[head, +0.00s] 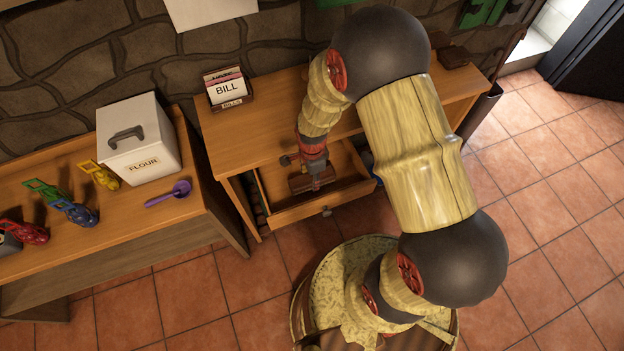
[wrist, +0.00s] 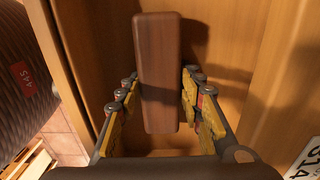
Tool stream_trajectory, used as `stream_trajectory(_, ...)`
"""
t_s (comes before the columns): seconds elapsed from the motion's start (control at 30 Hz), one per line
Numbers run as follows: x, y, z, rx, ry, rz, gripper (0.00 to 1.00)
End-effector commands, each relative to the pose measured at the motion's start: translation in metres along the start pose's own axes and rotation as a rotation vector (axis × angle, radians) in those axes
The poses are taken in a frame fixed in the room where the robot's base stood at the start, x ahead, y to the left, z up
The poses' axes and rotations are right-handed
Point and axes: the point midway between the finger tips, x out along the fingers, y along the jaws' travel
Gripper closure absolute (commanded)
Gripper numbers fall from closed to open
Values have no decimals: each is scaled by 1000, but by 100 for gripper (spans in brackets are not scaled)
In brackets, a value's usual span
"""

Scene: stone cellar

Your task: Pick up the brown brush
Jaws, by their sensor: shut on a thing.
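The brown brush (wrist: 158,65) shows in the wrist view as a long dark brown wooden block, with its underside hidden. My gripper (wrist: 160,85) is shut on it, with one finger on each side. In the head view the brush (head: 299,184) is a small brown shape at my gripper (head: 314,180), inside the open drawer (head: 310,212). I cannot tell whether the brush still touches the drawer's floor.
The drawer's walls stand close around my gripper. The wooden desk (head: 240,140) above it bears a bill holder (head: 228,90). A table at left bears a flour box (head: 138,140), a purple scoop (head: 168,194) and several colored items. Tiled floor lies in front.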

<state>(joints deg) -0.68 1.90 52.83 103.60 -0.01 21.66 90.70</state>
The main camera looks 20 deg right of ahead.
Motion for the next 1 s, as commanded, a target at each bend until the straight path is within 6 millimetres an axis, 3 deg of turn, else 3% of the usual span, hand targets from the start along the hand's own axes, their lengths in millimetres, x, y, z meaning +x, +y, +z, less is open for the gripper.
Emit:
stream_trajectory(0.2,0,0,0,0,0,0,96)
stream_trajectory(0.57,-14,0,0,0,0,-1,96)
stream_trajectory(0.7,-35,-1,0,0,0,-4,96)
stream_trajectory(1.0,-98,42,-32,5,0,-4,96)
